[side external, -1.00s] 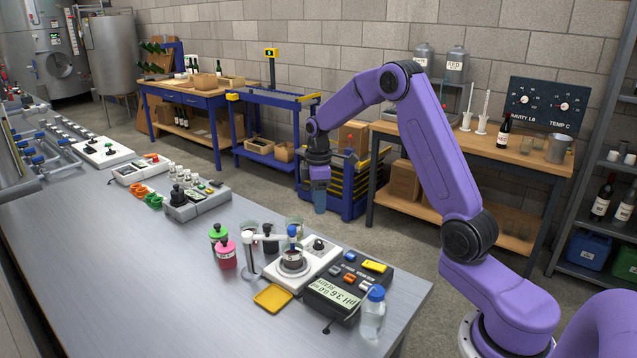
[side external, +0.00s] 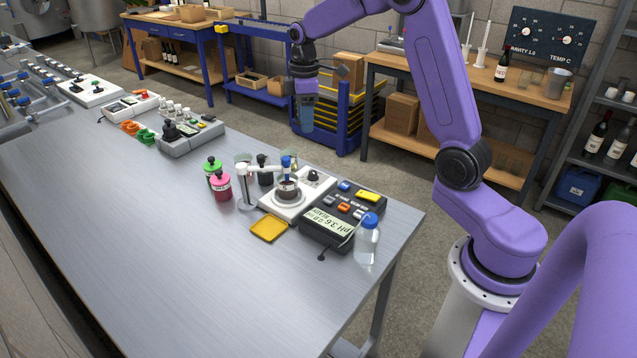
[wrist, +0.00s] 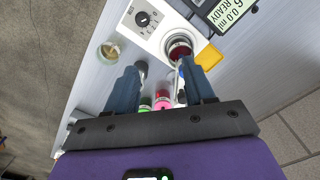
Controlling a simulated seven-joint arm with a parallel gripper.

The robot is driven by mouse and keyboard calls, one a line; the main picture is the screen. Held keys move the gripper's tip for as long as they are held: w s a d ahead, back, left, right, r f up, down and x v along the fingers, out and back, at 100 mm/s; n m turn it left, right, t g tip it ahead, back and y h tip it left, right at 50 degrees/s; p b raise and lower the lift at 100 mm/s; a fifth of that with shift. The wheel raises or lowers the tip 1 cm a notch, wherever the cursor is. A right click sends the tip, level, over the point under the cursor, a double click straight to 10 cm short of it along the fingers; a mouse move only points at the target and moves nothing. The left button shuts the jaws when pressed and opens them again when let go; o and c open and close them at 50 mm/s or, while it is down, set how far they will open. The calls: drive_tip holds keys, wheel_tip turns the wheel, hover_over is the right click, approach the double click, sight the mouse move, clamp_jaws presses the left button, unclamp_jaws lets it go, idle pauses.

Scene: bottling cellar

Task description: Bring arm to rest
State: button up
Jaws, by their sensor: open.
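The white stirrer (side external: 312,190) carries a small vessel of dark red liquid (wrist: 179,50). A probe on a white stand reaches into that vessel.
A blue-capped bottle (side external: 367,240) stands near the bench corner. A pink bottle (side external: 221,187), a green bottle (side external: 212,168) and a yellow tray (side external: 269,229) are near the stirrer. A blue cart (side external: 345,125) and a wooden table (side external: 545,95) stand behind my gripper.

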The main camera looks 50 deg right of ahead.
drive_tip(key=s+a+r+n, duration=0.2)
drive_tip(key=s+a, duration=1.3)
drive_tip(key=s+f+n, duration=0.1)
drive_tip(key=s, duration=1.8)
drive_tip(key=shift+s+a+f, duration=0.3)
drive_tip(key=shift+a+f, duration=0.1)
drive_tip(key=shift+a, duration=0.05)
